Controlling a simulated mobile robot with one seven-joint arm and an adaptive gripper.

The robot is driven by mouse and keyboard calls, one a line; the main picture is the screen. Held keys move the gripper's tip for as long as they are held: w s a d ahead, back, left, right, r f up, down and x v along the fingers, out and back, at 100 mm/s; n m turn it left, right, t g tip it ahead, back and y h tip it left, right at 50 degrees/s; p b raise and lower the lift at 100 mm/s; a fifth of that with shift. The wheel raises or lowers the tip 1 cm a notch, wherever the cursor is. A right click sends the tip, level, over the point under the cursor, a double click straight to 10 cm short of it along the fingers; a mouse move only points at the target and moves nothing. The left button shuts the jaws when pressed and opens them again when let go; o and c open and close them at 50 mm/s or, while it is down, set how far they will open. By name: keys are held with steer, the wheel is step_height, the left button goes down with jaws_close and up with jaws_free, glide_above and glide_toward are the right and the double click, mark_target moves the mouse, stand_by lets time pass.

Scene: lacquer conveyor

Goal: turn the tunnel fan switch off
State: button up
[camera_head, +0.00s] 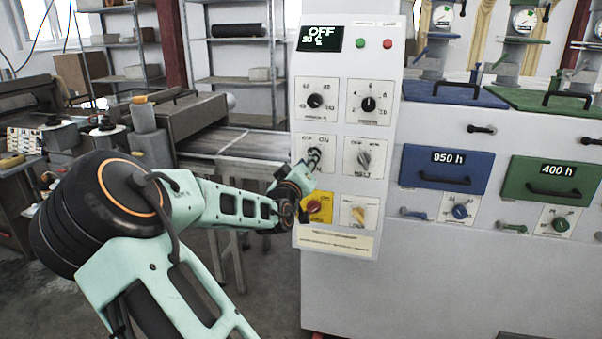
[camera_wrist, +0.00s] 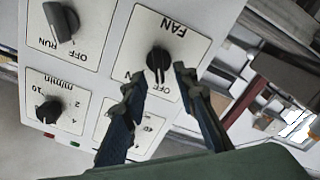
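The tunnel fan switch is a dark rotary knob on a white plate marked FAN. In the wrist view the knob (camera_wrist: 158,60) is near the middle, its bar pointing down the picture. In the head view the switch (camera_head: 315,155) is on the left of the panel, middle row, under OFF and ON labels. My gripper (camera_wrist: 158,76) is open, its two fingertips apart on either side of the knob's lower end. I cannot tell whether they touch it. In the head view my gripper (camera_head: 302,175) is partly hidden.
A RUN/OFF knob (camera_wrist: 62,22) and a speed dial (camera_wrist: 48,112) are close by. In the head view a red button on a yellow plate (camera_head: 314,207) is just below my gripper. The panel display (camera_head: 321,38) reads OFF. A conveyor (camera_head: 235,145) stands to the left.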

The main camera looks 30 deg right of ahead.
steer(key=v, duration=0.8)
steer(key=shift+s+a, duration=0.2)
steer(key=shift+a, duration=0.15)
